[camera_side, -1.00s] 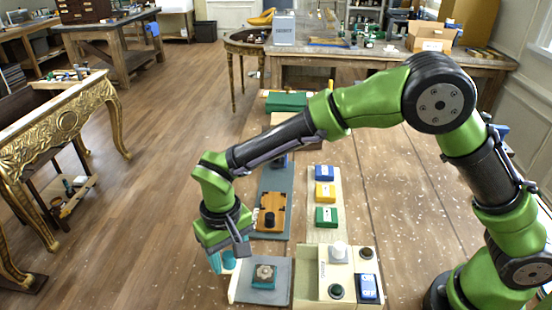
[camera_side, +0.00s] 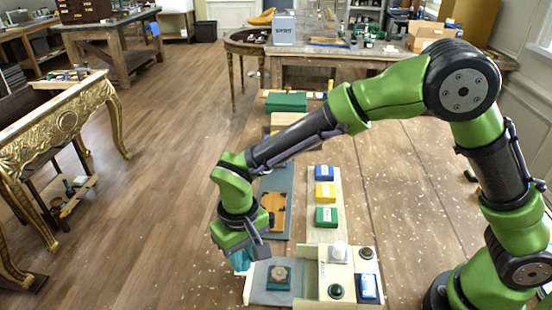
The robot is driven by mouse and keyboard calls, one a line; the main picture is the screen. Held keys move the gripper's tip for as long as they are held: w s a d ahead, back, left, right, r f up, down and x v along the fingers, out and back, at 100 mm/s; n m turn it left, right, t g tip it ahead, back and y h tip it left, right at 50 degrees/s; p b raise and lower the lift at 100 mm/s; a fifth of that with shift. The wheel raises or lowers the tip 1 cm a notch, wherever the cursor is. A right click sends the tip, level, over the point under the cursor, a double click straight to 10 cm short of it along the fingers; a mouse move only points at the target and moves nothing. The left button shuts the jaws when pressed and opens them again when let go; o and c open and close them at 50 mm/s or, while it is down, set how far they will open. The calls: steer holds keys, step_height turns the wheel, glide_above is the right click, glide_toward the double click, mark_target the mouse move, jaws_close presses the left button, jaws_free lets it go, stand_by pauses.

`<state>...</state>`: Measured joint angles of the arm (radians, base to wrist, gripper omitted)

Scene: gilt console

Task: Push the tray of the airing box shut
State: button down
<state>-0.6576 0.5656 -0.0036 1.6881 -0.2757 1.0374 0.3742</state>
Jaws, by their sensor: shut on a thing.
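The airing box (camera_side: 338,262) is a cream box near the front edge of the bench. Its grey tray (camera_side: 262,289) sticks out of its left side and is partly open. A teal block with a round grey top (camera_side: 278,277) sits on the tray. My gripper (camera_side: 242,263) is low at the tray's outer left end, its teal fingers shut on the tray's end. My wrist hides the exact contact, and I cannot make out any handle there.
A white knob, dark round buttons and a blue ON/OFF switch (camera_side: 367,287) are on the box. Blue, yellow and green blocks (camera_side: 325,193) stand behind it on a pale strip. An orange plate (camera_side: 274,210) lies on a grey board behind the tray. The bench right of the blocks is clear.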

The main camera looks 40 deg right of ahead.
steer(key=s+d, duration=0.3)
steer(key=shift+s+d, duration=0.3)
steer(key=c, duration=0.9)
jaws_free()
step_height(320, 180, up, 17)
steer(key=shift+f, duration=0.1)
steer(key=shift+c, duration=0.3)
